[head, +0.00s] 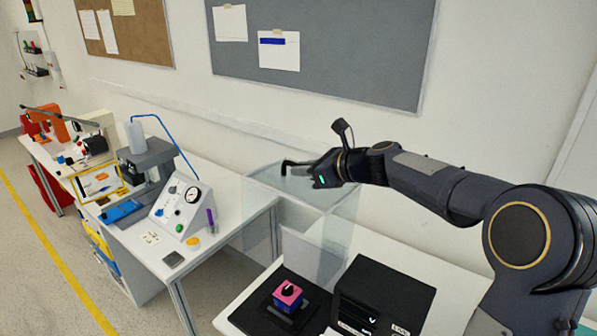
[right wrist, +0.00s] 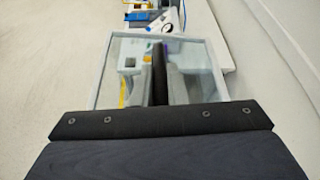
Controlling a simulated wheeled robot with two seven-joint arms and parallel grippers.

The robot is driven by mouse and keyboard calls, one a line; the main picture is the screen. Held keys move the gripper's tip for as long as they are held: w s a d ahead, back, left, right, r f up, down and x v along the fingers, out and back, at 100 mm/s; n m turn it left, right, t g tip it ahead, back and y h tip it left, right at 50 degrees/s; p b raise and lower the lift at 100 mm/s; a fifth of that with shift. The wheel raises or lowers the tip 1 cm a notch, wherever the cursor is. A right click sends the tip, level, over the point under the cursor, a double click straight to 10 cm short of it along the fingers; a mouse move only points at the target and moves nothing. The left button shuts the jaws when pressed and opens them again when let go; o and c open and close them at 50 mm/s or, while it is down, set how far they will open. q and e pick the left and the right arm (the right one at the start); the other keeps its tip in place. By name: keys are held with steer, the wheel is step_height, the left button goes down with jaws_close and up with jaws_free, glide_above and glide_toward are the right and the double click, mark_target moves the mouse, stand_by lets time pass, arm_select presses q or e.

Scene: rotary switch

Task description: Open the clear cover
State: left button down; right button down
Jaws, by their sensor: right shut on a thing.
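The clear cover (head: 335,220) is a see-through box with pale edges. It is raised above and behind the dark base (head: 262,318), which carries a pink and blue rotary switch (head: 287,303) with a black knob. My right gripper (head: 292,168) is shut on the cover at its upper edge. In the right wrist view, the clear cover (right wrist: 205,62) spreads out beyond my gripper (right wrist: 160,75), whose dark fingers lie over its pane. The exact contact is hard to make out. My left gripper is in neither view.
A black box (head: 385,290) stands right of the switch on the white table (head: 240,305). To the left, another bench holds a gauge box (head: 180,205) and a grey press (head: 145,160). The wall (head: 200,110) runs close behind the cover.

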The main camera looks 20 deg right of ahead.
mark_target(331, 192)
steer(key=shift+f, duration=0.3)
steer(key=c, duration=1.5)
jaws_free()
steer(key=shift+w+d, duration=0.1)
steer(key=shift+o, duration=0.2)
steer(key=shift+r, duration=0.2)
steer(key=b+v, duration=0.1)
steer(key=v, duration=0.7)
